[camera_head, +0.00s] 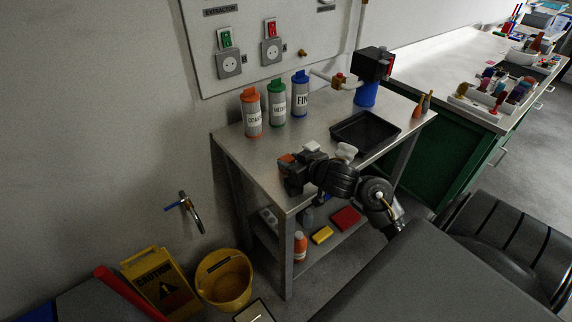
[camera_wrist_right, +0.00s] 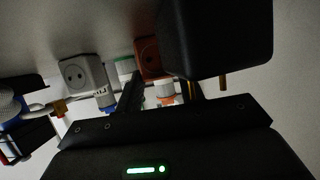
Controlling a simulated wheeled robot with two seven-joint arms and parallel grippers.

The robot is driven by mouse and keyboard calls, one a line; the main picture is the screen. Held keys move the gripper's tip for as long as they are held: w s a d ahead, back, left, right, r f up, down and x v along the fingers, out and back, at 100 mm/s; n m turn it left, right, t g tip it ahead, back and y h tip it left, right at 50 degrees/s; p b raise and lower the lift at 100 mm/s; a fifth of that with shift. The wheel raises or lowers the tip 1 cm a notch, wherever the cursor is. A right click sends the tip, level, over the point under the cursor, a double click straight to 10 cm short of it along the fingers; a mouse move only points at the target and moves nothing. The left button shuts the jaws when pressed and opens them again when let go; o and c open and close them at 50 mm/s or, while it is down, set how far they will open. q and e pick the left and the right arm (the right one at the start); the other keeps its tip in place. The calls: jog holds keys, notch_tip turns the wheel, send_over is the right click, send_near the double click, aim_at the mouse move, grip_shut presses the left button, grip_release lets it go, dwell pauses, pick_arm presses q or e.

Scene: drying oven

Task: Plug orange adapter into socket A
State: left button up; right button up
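The orange adapter (camera_head: 286,158) is at the table's front left, partly behind my right gripper (camera_head: 292,172). In the right wrist view the orange adapter (camera_wrist_right: 150,58) has a round face with holes and lies beyond and between my fingers (camera_wrist_right: 160,92). The fingers stand apart, and I see no clear grip on it. Two wall sockets, a left one (camera_head: 229,65) and a right one (camera_head: 271,51), sit under switches on the wall panel; I cannot read which is A. Both are empty. My left gripper is out of view.
A pale adapter (camera_wrist_right: 82,75) stands beside the orange one. A dark block (camera_wrist_right: 218,38) with a brass pin is close to the wrist camera. Orange (camera_head: 252,115), green (camera_head: 277,103) and blue (camera_head: 300,95) bottles stand before the panel. A black tray (camera_head: 365,130) lies right.

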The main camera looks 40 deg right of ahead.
jog(key=shift+c, duration=1.4)
jog(key=shift+r, duration=0.5)
notch_tip(320, 180, up, 3)
jog(key=shift+p, duration=1.1)
jog(key=shift+s+a+r+p, duration=1.5)
jog(key=shift+s+p, duration=0.3)
jog(key=shift+p, duration=0.35)
jog(key=shift+s+a+r+p, duration=1.5)
jog(key=shift+s+p, duration=0.3)
jog(key=shift+p, duration=0.35)
jog(key=shift+s+a+r+p, duration=1.5)
jog(key=shift+s+p, duration=0.3)
jog(key=shift+p, duration=0.35)
jog(key=shift+w, duration=0.1)
